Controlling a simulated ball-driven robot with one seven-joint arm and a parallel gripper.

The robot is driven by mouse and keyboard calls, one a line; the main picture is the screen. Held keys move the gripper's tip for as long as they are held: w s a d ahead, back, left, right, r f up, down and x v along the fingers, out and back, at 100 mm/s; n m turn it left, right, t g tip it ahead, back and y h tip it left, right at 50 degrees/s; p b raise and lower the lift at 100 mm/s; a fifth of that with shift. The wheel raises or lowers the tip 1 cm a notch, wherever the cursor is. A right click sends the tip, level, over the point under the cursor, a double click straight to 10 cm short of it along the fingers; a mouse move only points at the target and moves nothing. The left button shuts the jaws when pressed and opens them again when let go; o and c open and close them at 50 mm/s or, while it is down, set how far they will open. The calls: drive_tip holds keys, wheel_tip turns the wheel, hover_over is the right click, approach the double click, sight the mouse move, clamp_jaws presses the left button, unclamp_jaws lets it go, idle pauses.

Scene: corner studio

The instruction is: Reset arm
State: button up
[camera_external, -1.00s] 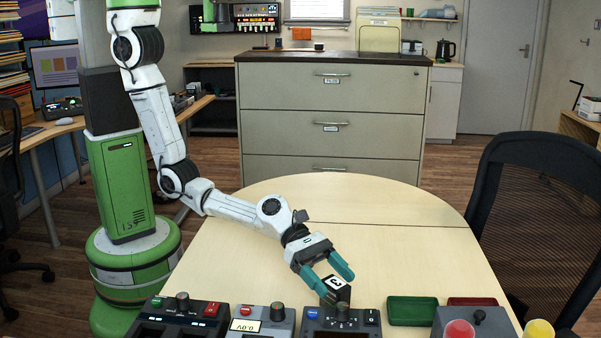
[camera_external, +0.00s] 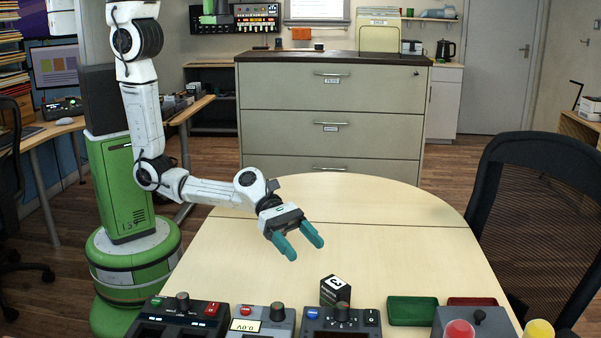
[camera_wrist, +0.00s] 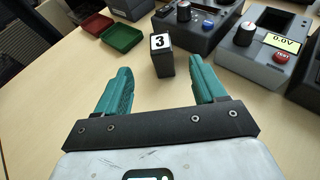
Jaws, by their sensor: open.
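My gripper (camera_external: 301,250) has teal fingers spread apart with nothing between them. It is held above the wooden table, behind and to the left of a small black block (camera_external: 335,291) with a white, marked top. In the wrist view the gripper (camera_wrist: 158,85) is open, and the block (camera_wrist: 162,58) stands upright on the table beyond the fingertips. Its white face there reads 3. The block and the fingers are apart.
Several control boxes, one a grey meter (camera_external: 261,322), line the table's near edge. A green tray (camera_external: 412,311) and a red tray (camera_external: 472,302) lie right of the block. A black chair (camera_external: 540,215) stands at the right. The table's middle (camera_external: 380,245) is clear.

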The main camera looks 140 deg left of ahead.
drive_tip(key=shift+d, duration=0.1)
drive_tip(key=s+d+f+m+g+h, duration=0.1)
drive_tip(key=s+d+m+g+h, duration=0.2)
drive_tip(key=d+m, duration=0.7)
drive_tip(key=s+d+m+g, duration=0.2)
drive_tip(key=s+d+m, duration=0.3)
drive_tip(key=d+m, duration=0.45)
drive_tip(key=s+d+f+m+g+y, duration=0.1)
drive_tip(key=s+f+m+g, duration=0.1)
drive_tip(key=s+m, duration=0.6)
drive_tip(key=s+d+f+m+g+y, duration=0.1)
drive_tip(key=s+d+f+m+g, duration=0.1)
drive_tip(key=s+m+g, duration=0.3)
drive_tip(key=s+m, duration=0.4)
drive_tip(key=s, duration=0.3)
drive_tip(key=shift+s+f+y, duration=0.2)
drive_tip(key=shift+f+y, duration=0.1)
drive_tip(key=shift+y, duration=0.1)
